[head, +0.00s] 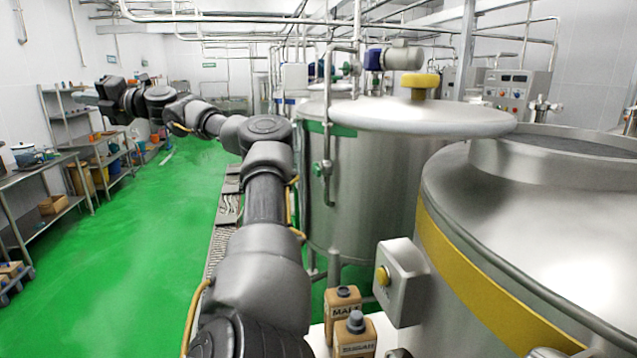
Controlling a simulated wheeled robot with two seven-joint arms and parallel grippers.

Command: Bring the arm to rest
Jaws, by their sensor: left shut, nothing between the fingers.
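My left arm reaches from the bottom middle up and to the left in the head view. Its gripper (108,96) is at the far left end of the arm, dark, raised in the air in front of the white wall and shelving. The gripper is shut and empty. The fingertips are small and dark at this distance. My right gripper is not in view.
Steel tanks stand at the middle (375,190) and the right (530,240). Two brown containers (343,302) (355,335), one marked MALT, stand at the bottom. A steel workbench (45,163) and a shelf rack (68,115) line the left wall.

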